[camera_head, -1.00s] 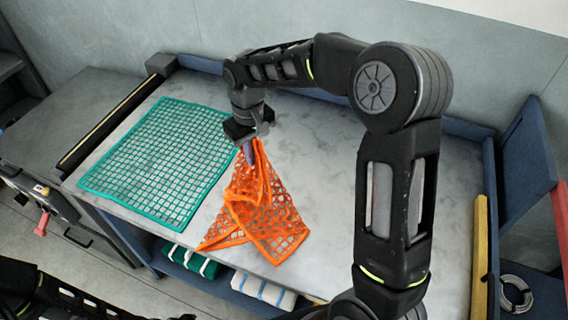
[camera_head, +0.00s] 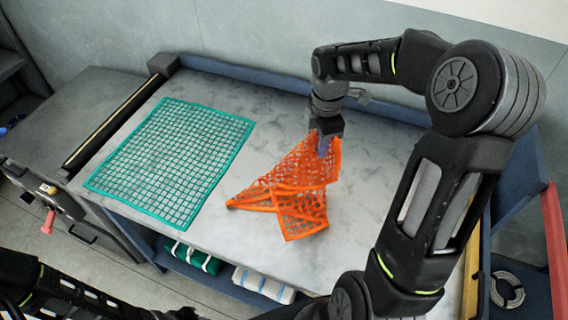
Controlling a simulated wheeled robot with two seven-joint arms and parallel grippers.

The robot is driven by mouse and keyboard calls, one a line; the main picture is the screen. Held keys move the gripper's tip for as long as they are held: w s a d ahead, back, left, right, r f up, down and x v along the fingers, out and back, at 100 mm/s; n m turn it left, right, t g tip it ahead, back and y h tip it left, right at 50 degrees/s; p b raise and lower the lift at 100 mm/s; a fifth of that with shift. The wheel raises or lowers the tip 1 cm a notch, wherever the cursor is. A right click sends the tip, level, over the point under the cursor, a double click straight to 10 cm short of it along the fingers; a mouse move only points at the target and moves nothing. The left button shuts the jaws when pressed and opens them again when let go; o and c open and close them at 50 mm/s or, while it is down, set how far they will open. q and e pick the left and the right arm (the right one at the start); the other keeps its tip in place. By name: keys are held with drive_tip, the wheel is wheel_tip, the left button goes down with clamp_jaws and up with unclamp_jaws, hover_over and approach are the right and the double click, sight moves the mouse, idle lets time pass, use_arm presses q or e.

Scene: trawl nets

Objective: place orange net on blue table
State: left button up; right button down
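The orange net (camera_head: 300,190) hangs crumpled from my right gripper (camera_head: 323,150), which is shut on its upper edge. The net's lower part is over or on the grey marble top of the blue-framed table (camera_head: 370,215); I cannot tell how much of it touches. A flat teal net (camera_head: 170,160) lies spread on the left half of the same top. My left arm (camera_head: 60,295) shows at the bottom left; its gripper is not clearly visible.
A blue rim (camera_head: 250,78) runs along the table's back. A dark bar (camera_head: 115,120) borders its left side. Rolled green (camera_head: 190,257) and white (camera_head: 262,285) cloths sit on the shelf below. A wire coil (camera_head: 507,290) lies at the right. The top right of the net is clear.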

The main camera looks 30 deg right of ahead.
drive_tip(key=shift+f, duration=0.1)
wheel_tip(320, 180, down, 10)
drive_tip(key=b, duration=0.6)
drive_tip(key=shift+b, duration=0.4)
drive_tip(key=c, duration=0.9)
unclamp_jaws()
wheel_tip(320, 180, up, 8)
drive_tip(key=shift+b, duration=0.4)
idle(0.4)
